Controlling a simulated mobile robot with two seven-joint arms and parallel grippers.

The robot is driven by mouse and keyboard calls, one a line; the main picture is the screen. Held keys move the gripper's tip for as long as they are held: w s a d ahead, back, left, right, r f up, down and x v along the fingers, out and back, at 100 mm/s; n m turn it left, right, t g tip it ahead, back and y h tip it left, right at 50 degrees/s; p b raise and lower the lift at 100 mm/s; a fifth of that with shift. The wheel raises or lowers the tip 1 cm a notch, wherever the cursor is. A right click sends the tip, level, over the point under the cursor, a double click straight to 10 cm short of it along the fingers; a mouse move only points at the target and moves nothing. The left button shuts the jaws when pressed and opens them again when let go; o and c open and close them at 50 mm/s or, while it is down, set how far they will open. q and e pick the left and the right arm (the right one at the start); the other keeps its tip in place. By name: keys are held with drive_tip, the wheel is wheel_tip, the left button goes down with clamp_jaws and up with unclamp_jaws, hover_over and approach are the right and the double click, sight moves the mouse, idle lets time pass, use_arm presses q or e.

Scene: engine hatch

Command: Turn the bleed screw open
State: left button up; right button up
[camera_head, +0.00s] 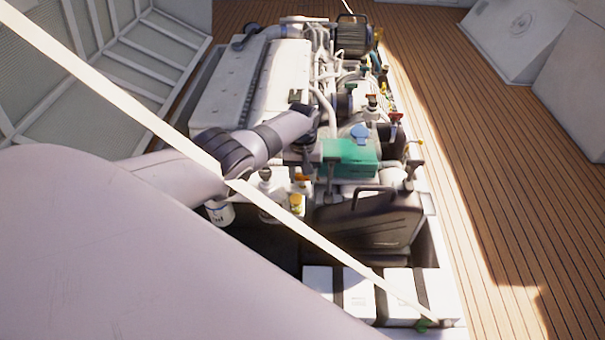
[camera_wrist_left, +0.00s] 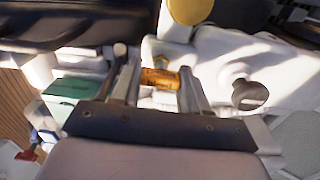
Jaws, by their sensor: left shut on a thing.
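My left gripper (camera_head: 306,158) reaches over the engine from the left in the head view, pointing down. In the left wrist view, its two fingers (camera_wrist_left: 160,88) are shut on a small orange-brass piece, which looks like the bleed screw (camera_wrist_left: 160,78). An orange piece (camera_head: 302,177) shows just below the gripper in the head view, probably the same screw. The fingers hide part of the screw, so how far it is turned cannot be told. My right gripper is not in view.
A green box (camera_head: 350,158) stands close to the right of the gripper. A yellow cap (camera_wrist_left: 190,10) is near the fingertips. A dark case with a handle (camera_head: 370,218) and white batteries (camera_head: 400,300) lie nearer. Wooden deck (camera_head: 500,180) is clear at right.

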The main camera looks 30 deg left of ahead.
use_arm(q)
drive_tip(key=shift+w+n, duration=0.1)
drive_tip(key=shift+n, duration=0.2)
drive_tip(key=o, duration=1.1)
drive_tip(key=shift+c, duration=0.2)
wheel_tip(320, 180, up, 6)
drive_tip(key=p, duration=0.4)
drive_tip(key=shift+f+p, duration=0.15)
drive_tip(key=shift+p, duration=0.15)
drive_tip(key=shift+r+p, duration=0.4)
drive_tip(key=shift+r, duration=0.35)
